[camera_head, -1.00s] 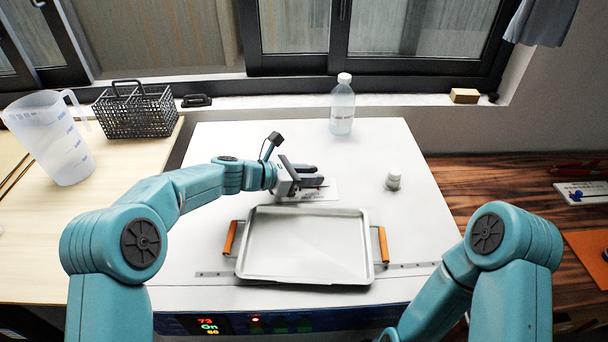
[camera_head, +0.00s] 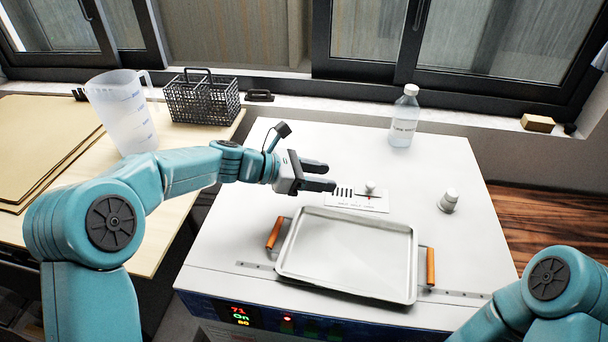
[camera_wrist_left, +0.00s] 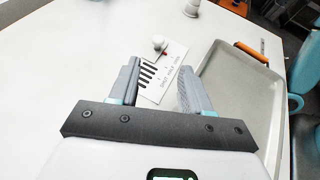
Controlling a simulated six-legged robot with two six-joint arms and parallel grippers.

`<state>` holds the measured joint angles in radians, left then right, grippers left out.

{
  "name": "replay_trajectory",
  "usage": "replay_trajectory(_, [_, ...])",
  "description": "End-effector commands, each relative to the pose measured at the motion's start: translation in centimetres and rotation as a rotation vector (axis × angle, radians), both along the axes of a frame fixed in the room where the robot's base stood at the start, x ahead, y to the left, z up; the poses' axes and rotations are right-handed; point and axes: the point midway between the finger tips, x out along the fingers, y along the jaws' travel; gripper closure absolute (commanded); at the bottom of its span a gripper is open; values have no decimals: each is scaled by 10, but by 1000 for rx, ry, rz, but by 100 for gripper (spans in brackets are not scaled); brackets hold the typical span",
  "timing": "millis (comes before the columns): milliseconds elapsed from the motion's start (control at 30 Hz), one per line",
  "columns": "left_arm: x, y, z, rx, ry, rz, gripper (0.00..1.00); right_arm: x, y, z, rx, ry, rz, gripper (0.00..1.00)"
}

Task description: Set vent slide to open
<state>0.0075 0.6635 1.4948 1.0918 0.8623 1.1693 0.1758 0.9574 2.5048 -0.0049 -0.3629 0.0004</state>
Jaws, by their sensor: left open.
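The vent plate (camera_head: 345,200) is a small white label on top of the white oven, with dark slots at its left and a white knob (camera_head: 370,187) with a red mark toward its right. In the left wrist view the plate (camera_wrist_left: 176,72) shows between and beyond my fingers, with the knob (camera_wrist_left: 158,42) at its far end. My left gripper (camera_head: 326,177) is open and empty, left of the plate's slots and apart from the knob. Its fingers point right, toward the plate. My right arm shows at the lower right, but its gripper is out of view.
A metal tray (camera_head: 290,262) with orange handles lies in front of the plate. A measuring jug (camera_head: 125,115) and wire basket (camera_head: 203,100) are at left.

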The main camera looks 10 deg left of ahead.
Motion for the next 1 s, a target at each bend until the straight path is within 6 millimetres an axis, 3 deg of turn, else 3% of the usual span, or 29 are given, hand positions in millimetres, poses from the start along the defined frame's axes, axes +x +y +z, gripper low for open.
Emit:
replay_trajectory(100, [-8,21,9,0,-1,2,52,0,0,-2,0,0,0,57])
replay_trajectory(300, [-15,36,16,0,0,-1,52,0,0,-3,0,0,0,57])
replay_trajectory(1000, [-16,37,17,0,0,-1,52,0,0,-2,0,0,0,57])
